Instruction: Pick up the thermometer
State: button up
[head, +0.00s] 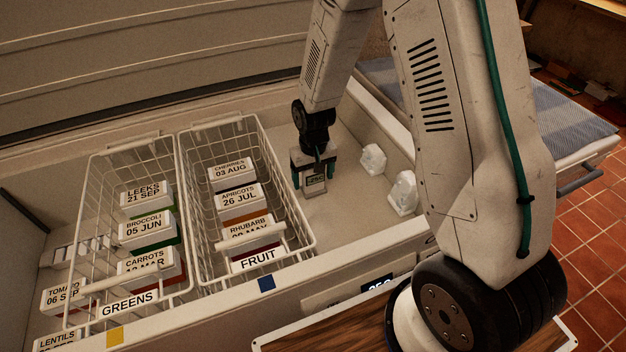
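The thermometer (315,184) is a small grey block with a dark-edged display that seems to read -25C. It is on or just above the pale floor of the chest freezer, right of the FRUIT basket. My gripper (314,180) points down over it from above, with one finger at its left and one behind its right side. The fingers are spread apart with the thermometer between or just in front of them. I cannot tell whether they touch it.
The wire FRUIT basket (249,121) and GREENS basket (86,190) hold labelled boxes at the left. Two white frosty lumps (373,159) (403,193) lie by the right wall. The freezer's front rim (225,306) runs below. Bare floor lies around the thermometer.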

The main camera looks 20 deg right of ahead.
jog(key=c, duration=1.1)
jog(key=shift+r, duration=0.15)
